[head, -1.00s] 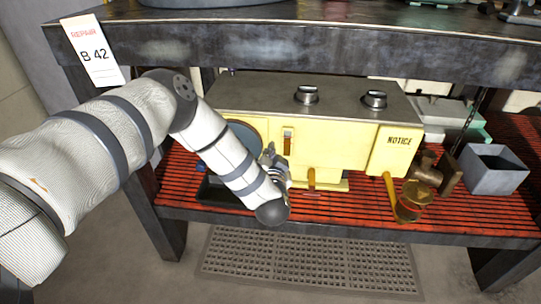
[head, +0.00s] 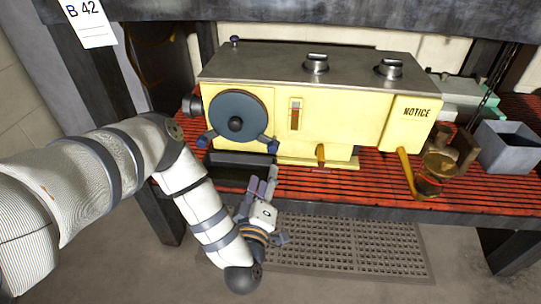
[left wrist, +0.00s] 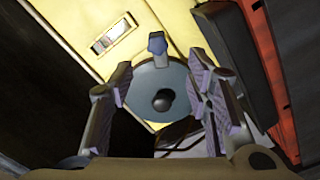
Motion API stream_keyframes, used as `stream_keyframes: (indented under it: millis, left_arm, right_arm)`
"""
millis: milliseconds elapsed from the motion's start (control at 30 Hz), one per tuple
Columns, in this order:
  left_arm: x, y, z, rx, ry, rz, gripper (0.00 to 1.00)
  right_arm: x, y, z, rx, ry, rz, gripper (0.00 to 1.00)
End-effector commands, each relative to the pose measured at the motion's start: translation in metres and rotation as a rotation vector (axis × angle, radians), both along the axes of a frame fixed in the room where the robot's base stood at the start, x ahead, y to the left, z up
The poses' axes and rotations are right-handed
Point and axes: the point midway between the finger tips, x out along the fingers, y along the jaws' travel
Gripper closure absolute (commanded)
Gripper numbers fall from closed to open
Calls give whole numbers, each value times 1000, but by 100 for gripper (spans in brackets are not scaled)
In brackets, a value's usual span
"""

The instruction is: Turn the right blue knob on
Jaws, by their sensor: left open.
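The right blue knob (head: 273,147) sits at the lower right rim of the round blue-grey disc (head: 222,106) on the yellow machine (head: 340,122). In the left wrist view the same blue knob (left wrist: 157,45) stands between and beyond my fingertips, with the disc (left wrist: 140,82) and its dark hub behind. Another blue knob (head: 202,141) is at the disc's lower left. My left gripper (head: 262,178) is open and empty, in front of and below the right knob, apart from it; its fingers (left wrist: 160,72) point toward the machine. My right gripper is not in view.
The machine stands on a red slatted shelf (head: 360,182) under a dark benchtop. A dark tray (head: 240,160) lies below the disc. Open floor lies in front.

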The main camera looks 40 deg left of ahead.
Motion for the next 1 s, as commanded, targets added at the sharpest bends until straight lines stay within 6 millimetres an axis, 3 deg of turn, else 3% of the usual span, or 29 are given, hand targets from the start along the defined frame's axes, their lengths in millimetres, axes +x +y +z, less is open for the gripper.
stream_keyframes:
  millis: [500, 867, 1000]
  left_arm:
    - [94, 53, 0, -4, -5, 2, 55]
    - [104, 58, 3, -4, -5, 0, 55]
    - [104, 58, 3, -4, -5, 0, 85]
  right_arm:
    - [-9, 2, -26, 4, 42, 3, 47]
    - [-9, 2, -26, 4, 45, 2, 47]
    - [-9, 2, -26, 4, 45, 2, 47]
